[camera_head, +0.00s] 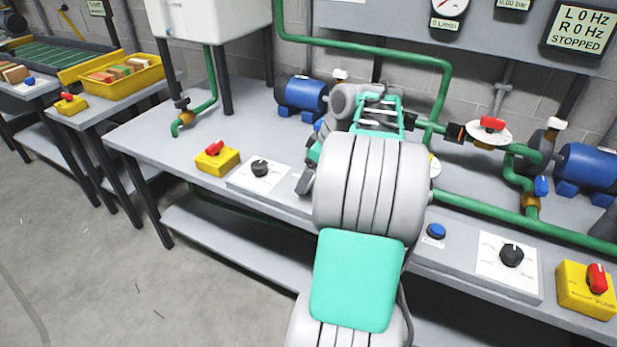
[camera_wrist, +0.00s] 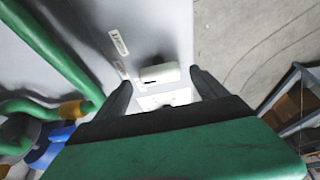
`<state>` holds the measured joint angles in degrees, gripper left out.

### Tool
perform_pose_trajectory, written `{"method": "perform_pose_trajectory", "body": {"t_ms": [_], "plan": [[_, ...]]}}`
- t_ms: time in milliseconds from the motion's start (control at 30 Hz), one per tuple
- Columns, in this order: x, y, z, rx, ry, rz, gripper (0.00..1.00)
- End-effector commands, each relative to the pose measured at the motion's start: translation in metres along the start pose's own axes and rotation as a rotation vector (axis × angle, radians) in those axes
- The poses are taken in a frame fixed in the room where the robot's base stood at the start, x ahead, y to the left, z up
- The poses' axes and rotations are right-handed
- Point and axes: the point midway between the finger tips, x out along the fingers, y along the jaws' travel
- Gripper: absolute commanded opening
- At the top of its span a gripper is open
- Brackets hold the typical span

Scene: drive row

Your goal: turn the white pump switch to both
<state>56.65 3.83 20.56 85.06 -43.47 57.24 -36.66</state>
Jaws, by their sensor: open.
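In the wrist view, the white switch knob (camera_wrist: 160,73) stands out from a grey panel with small labels. A white plate (camera_wrist: 168,98) shows beside it, partly hidden by my gripper. My gripper (camera_wrist: 159,82) is open, with its two dark fingers spread and the knob in the gap between their tips. I cannot tell whether either finger touches it. In the head view, my arm hides the knob, and I cannot read which position it points to. A display (camera_head: 580,28) reads L 0 Hz, R 0 Hz, STOPPED.
Black knobs (camera_head: 260,167) on white plates and red switches on yellow boxes (camera_head: 586,290) line the bench front. Green pipes (camera_head: 470,208) and blue motors (camera_head: 590,165) stand behind. A yellow tray (camera_head: 123,84) is on a left table. Floor in front is clear.

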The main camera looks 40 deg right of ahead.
Motion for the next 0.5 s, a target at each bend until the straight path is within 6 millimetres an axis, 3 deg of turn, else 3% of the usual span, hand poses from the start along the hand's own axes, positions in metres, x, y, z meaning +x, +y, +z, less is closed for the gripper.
{"method": "perform_pose_trajectory", "body": {"t_ms": [33,200,500], "plan": [[-0.015,0.001,-0.001,0.001,0.000,0.005,0.82],[-0.049,0.001,-0.001,0.001,0.000,0.002,0.82],[-0.061,0.000,0.000,0.000,-0.001,0.000,0.82]]}}
